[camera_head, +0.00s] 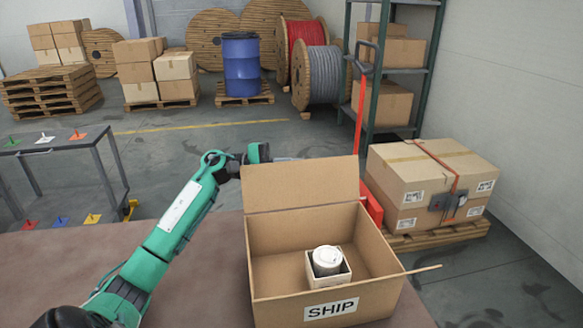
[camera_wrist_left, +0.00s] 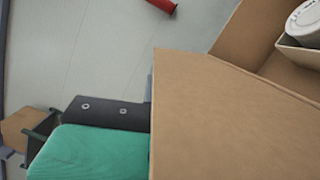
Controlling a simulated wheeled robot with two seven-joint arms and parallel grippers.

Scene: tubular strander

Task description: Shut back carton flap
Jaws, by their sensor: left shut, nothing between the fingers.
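The open cardboard carton marked SHIP (camera_head: 275,312) stands on the brown table. Its back flap (camera_head: 300,184) stands raised from the rear edge; it also fills much of the left wrist view (camera_wrist_left: 225,125). A small inner box (camera_head: 315,273) holding a white lidded container (camera_head: 326,261) sits inside the carton. A right flap (camera_head: 422,270) sticks outward. My left gripper (camera_head: 286,159) is behind the back flap near its top edge, shut and empty, its tips mostly hidden by the flap. In the left wrist view its dark fingers (camera_wrist_left: 112,113) pass behind the flap; contact cannot be told. My right gripper is out of view.
The brown table top (camera_head: 190,285) is clear left of the carton. Strapped cartons on a pallet (camera_head: 432,180) stand beyond it at right, near a metal shelf (camera_head: 395,75). A grey side table (camera_head: 60,150) with coloured pieces stands at left.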

